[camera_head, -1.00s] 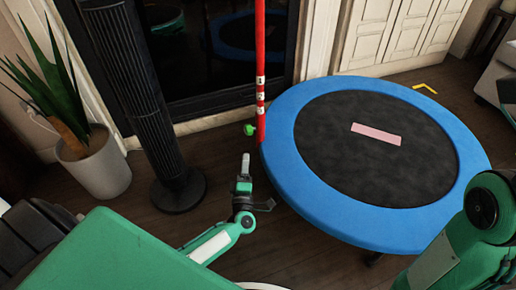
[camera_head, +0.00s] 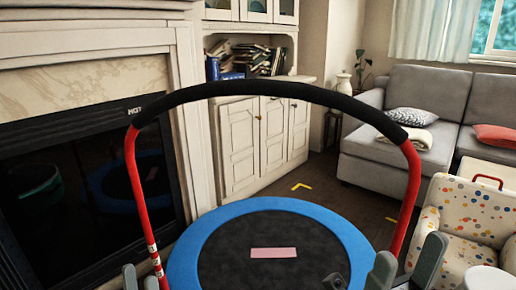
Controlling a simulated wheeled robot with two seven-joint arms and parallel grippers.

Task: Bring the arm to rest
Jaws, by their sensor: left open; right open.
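My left gripper (camera_head: 140,281) shows only as grey fingertips at the bottom edge, beside the red left post of a trampoline handle. It is open, with nothing seen between the tips. My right gripper (camera_head: 406,271) shows as grey upright fingers at the bottom right, near the foot of the handle's right post. It is open, with a gap between the fingers and nothing seen held. The rest of both arms is mostly below the picture.
A blue-rimmed trampoline (camera_head: 198,238) stands ahead, with a red and black arched handle (camera_head: 270,89) over it. A fireplace (camera_head: 85,200) is at left and a white cabinet (camera_head: 240,150) behind. A spotted armchair (camera_head: 478,215) and grey sofa (camera_head: 385,155) are at right.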

